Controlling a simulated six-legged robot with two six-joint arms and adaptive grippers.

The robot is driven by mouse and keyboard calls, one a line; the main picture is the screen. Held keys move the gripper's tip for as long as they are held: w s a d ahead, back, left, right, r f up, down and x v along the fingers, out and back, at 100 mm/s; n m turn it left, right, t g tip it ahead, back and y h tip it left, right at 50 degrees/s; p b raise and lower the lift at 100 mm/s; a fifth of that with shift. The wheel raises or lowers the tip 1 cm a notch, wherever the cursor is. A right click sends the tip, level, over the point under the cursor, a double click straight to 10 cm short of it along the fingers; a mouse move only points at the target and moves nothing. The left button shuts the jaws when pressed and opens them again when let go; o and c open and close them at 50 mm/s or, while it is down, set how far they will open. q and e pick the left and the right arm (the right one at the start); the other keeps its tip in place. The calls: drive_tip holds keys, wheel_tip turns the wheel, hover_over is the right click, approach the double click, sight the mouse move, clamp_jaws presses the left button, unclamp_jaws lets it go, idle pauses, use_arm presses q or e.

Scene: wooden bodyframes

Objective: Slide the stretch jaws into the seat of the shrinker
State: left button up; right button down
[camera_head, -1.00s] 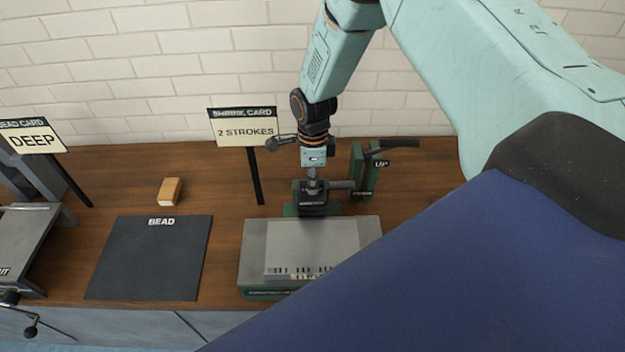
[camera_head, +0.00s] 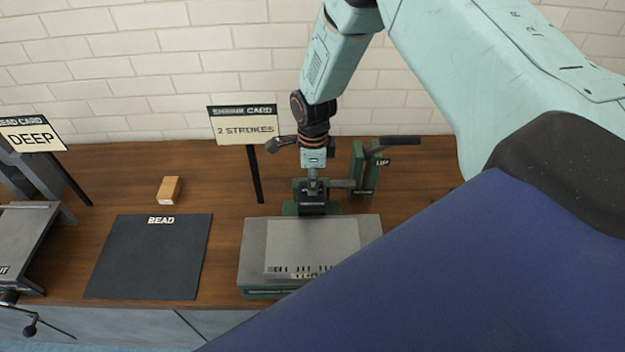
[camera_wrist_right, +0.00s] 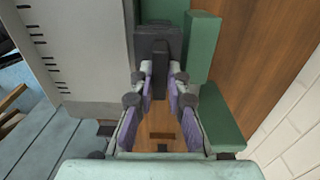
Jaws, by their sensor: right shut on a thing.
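My right gripper (camera_head: 313,183) points down at the green shrinker (camera_head: 290,209) behind the grey block. In the right wrist view its purple-padded fingers (camera_wrist_right: 160,75) are closed on a narrow dark upright tab. The tab belongs to a dark block (camera_wrist_right: 158,40), apparently the stretch jaws, which also shows below the gripper in the head view (camera_head: 318,208). Green shrinker parts (camera_wrist_right: 202,45) stand close beside the dark block. I cannot tell whether the block is in the seat, as its underside is hidden. My left gripper is not in view.
A grey block (camera_head: 253,250) with a grey sheet (camera_head: 310,245) lies in front of the shrinker. Green uprights with a dark lever (camera_head: 398,142) stand to its right. The "2 STROKES" card (camera_head: 246,129) stands left. A dark mat (camera_head: 150,260) and wooden block (camera_head: 170,190) lie farther left.

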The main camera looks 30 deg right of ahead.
drive_tip(key=shift+f+b, duration=0.45)
drive_tip(key=shift+f, duration=0.45)
drive_tip(key=c, duration=1.3)
unclamp_jaws()
drive_tip(key=shift+s, duration=0.1)
drive_tip(key=shift+o, duration=0.2)
drive_tip(key=shift+f, duration=0.1)
drive_tip(key=shift+r, duration=0.45)
wheel_tip(320, 180, up, 11)
drive_tip(key=shift+r, duration=0.15)
